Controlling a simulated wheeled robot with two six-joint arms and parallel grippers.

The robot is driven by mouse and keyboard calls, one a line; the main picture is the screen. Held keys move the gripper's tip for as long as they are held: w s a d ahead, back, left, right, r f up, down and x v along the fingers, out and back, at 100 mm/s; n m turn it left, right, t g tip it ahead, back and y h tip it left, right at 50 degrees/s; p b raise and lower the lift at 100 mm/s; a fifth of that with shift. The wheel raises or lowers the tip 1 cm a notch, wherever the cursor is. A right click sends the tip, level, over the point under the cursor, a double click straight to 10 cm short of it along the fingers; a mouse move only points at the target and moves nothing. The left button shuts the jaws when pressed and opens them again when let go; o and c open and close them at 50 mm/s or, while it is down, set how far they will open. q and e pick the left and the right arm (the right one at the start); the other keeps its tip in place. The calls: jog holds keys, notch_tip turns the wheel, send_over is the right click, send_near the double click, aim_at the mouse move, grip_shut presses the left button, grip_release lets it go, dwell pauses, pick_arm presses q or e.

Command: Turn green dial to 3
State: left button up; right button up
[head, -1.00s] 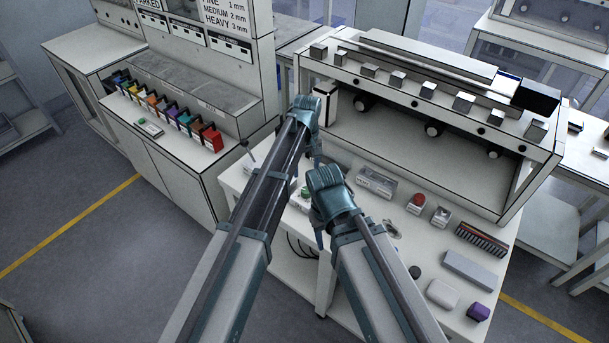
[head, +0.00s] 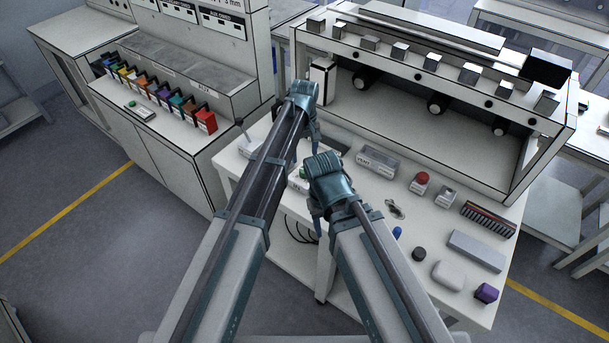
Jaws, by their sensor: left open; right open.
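A small green part (head: 303,172), likely the green dial, shows on a pale box on the white bench, between my two arms. It is mostly hidden by my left arm and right gripper, and its setting cannot be read. My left gripper (head: 314,142) is open, pointing down above the bench just beyond the green part. My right gripper (head: 317,222) is open, nearer the bench's front edge, to the right of and below the green part in the picture. I see neither gripper holding anything; contact with the dial cannot be told.
On the bench (head: 345,230) to the right are a clear-lidded box (head: 378,162), a red button (head: 421,180), a blue cylinder (head: 397,232), a black knob (head: 419,254) and a purple block (head: 486,293). A shelf unit (head: 400,125) stands behind. Coloured bins (head: 205,121) line the left counter.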

aim_at(304, 169)
pick_arm(q)
notch_tip(304, 169, down, 8)
jog(key=b, duration=0.7)
grip_shut()
